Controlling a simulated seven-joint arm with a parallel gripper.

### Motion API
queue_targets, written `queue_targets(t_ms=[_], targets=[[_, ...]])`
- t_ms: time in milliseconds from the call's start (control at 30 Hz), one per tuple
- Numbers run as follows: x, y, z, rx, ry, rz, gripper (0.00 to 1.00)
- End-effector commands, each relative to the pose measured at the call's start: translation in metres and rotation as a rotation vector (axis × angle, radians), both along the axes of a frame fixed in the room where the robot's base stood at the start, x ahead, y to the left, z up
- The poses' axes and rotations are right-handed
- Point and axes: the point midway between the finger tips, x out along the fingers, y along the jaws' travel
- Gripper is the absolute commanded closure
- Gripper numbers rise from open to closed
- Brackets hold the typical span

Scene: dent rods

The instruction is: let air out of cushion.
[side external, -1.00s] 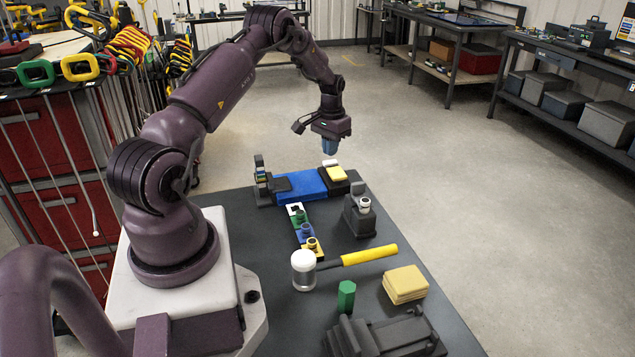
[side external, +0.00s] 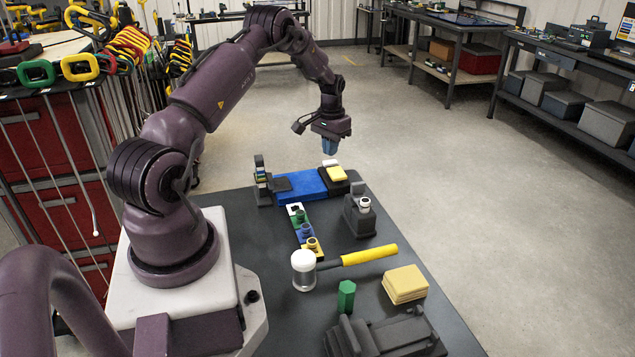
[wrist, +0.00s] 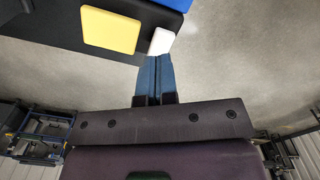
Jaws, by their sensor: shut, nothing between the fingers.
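A flat blue pad (side external: 309,184), which may be the cushion, lies across the far end of the dark table. Its upper corner also shows in the wrist view (wrist: 165,3). No valve can be made out on it. A yellow block (side external: 337,173) and a small white block (side external: 330,163) are at its right end; the wrist view shows the yellow block (wrist: 110,30) and the white block (wrist: 162,41). My gripper (side external: 331,153) is shut and empty, pointing down above the table's far end, near the white block. In the wrist view its blue fingertips (wrist: 154,58) are together, just below the white block.
Nearer are a strip of coloured fittings (side external: 305,232), a dark fixture with a white ring (side external: 360,212), a yellow-handled mallet (side external: 368,255), a green hexagonal block (side external: 346,297) and stacked yellow pads (side external: 405,284).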

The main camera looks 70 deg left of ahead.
Motion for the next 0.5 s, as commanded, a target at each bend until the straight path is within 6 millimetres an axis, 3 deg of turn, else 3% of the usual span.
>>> queue_targets(t_ms=[500], targets=[[0.000, 0.000, -0.014, 0.000, 0.001, 0.000, 1.00]])
